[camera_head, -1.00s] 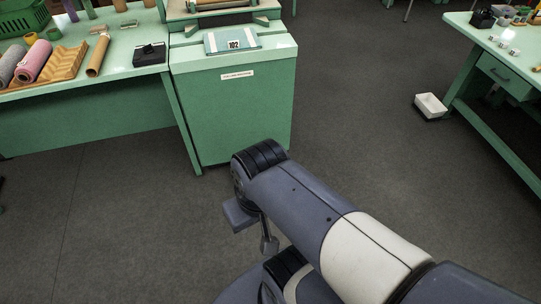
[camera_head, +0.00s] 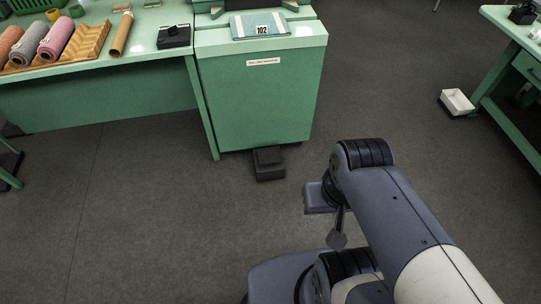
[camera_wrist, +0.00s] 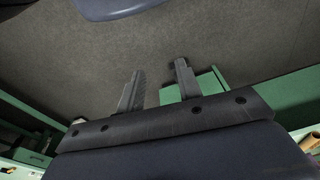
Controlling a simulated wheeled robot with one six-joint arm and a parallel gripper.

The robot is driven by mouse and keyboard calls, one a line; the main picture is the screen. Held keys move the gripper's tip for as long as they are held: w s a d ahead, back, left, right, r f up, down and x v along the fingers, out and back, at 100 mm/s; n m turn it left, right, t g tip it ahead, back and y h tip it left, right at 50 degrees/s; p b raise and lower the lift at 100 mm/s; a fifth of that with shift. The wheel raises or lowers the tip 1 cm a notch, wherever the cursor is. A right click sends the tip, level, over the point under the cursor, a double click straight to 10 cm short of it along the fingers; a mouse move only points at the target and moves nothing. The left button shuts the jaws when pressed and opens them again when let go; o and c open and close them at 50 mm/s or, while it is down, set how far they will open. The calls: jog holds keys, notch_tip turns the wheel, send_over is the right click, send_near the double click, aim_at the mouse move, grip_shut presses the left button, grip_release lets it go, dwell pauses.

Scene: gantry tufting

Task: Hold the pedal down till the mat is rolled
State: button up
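The pedal (camera_head: 269,164) is a dark, low block on the floor at the front foot of the green machine cabinet (camera_head: 262,105). Nothing of mine touches it in the head view. The mat (camera_head: 246,27), teal with pale stripes and a 102 tag, lies flat on the cabinet top. My gripper (camera_wrist: 159,68) shows in the wrist view with its two fingers apart and nothing between them. A green panel shows behind the right finger. In the head view my arm is right of the pedal, and I cannot make out the fingers there.
A green bench at left holds rolls in a wooden rack (camera_head: 85,45), a cardboard tube (camera_head: 121,34) and a black box (camera_head: 174,37).

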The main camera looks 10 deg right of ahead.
dwell(0.4)
